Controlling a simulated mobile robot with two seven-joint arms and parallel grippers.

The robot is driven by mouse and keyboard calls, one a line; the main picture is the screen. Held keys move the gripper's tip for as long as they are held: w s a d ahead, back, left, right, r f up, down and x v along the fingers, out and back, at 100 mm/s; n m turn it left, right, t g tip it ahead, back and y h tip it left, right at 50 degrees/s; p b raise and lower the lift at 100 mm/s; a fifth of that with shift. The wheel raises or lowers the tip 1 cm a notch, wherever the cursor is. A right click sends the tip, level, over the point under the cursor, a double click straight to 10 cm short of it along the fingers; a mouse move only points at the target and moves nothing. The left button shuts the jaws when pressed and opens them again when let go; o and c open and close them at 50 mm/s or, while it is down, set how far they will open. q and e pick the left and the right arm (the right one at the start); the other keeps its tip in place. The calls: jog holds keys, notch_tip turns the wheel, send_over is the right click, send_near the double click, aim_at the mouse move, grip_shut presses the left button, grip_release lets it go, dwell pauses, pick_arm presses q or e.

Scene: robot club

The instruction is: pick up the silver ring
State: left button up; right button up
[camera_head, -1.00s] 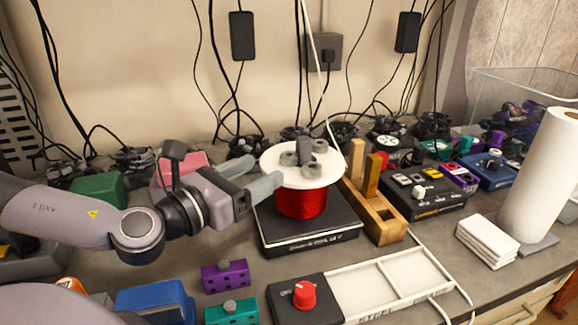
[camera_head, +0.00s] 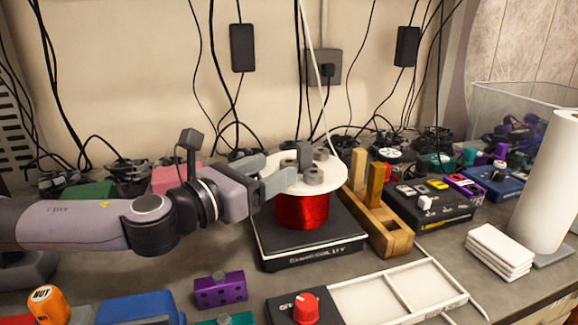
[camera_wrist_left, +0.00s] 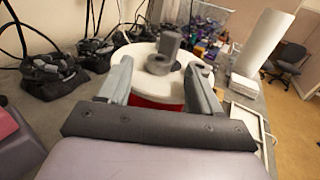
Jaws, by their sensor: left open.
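Grey metallic rings lie on the white top flange (camera_head: 283,185) of a spool wound with red wire (camera_head: 302,211). One ring (camera_head: 313,175) sits near the front and another (camera_head: 322,153) near the back right. A taller grey piece (camera_head: 304,155) stands behind them. I cannot tell which one is the silver ring. My left gripper (camera_head: 284,170) is open and reaches over the flange from the left. In the left wrist view, a ring (camera_wrist_left: 158,65) and the upright grey piece (camera_wrist_left: 171,44) show between and beyond the open fingers. My right gripper is not in view.
The spool stands on a black coil base (camera_head: 313,248). A wooden stand (camera_head: 381,222) is close on its right, with a black control box (camera_head: 430,207) beyond. A white framed tray (camera_head: 400,295) lies in front. Cables hang behind.

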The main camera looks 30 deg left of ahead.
pick_arm(q)
jog(key=shift+w+r+p, duration=0.2)
jog(key=shift+w+p, duration=0.15)
jog(key=shift+w, duration=0.25)
jog(key=shift+w+d+f, duration=0.1)
jog(key=shift+w+d, duration=0.05)
jog(key=shift+w, duration=0.4)
jog(key=shift+w+d+f+p, duration=0.1)
jog(key=shift+w+p, duration=0.1)
jog(key=shift+p, duration=0.1)
jog(key=c, duration=1.2)
